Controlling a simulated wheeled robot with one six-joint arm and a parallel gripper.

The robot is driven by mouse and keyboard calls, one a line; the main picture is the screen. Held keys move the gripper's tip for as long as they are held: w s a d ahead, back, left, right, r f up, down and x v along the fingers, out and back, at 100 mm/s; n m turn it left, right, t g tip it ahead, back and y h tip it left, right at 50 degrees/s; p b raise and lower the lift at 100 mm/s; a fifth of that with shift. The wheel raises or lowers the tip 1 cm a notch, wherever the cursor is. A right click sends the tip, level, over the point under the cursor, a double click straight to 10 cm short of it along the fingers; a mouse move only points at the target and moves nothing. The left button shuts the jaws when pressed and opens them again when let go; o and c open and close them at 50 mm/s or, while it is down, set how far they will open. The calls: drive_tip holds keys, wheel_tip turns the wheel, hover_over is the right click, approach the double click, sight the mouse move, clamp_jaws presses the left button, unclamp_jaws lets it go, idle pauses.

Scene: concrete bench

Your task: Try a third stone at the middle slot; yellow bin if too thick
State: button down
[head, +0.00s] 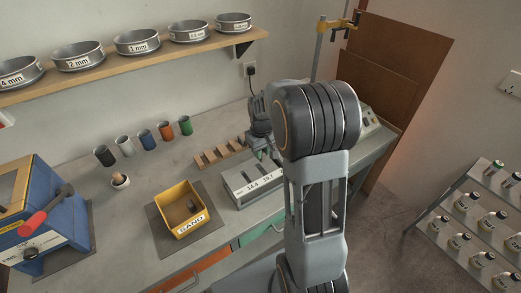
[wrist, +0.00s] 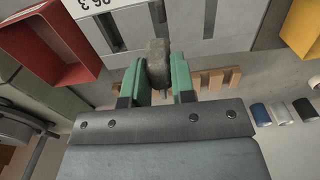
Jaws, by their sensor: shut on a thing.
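My gripper (wrist: 160,80) is shut on a rough grey stone (wrist: 157,60), held between its green fingers in the wrist view. In the head view my gripper (head: 268,152) is beside the back of the grey slotted gauge (head: 250,190), partly hidden by my arm. The gauge also fills the top of the wrist view (wrist: 190,30), with dark slots beyond the stone; I cannot tell whether the stone touches it.
A wooden notched rack (head: 222,154) lies behind the gauge. A red bin (wrist: 62,48) shows in the wrist view. A blue machine (head: 45,215) is far left. A shelf of sieves (head: 130,62) hangs above.

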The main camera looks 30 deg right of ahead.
drive_tip(key=shift+f+b, duration=1.45)
drive_tip(key=shift+f, duration=0.65)
drive_tip(key=shift+f+b, duration=0.5)
drive_tip(key=shift+f, duration=0.2)
drive_tip(key=shift+r, duration=0.1)
idle(0.7)
drive_tip(key=shift+r+p, duration=2.7)
drive_tip(key=shift+r, duration=0.75)
drive_tip(key=shift+f, duration=0.1)
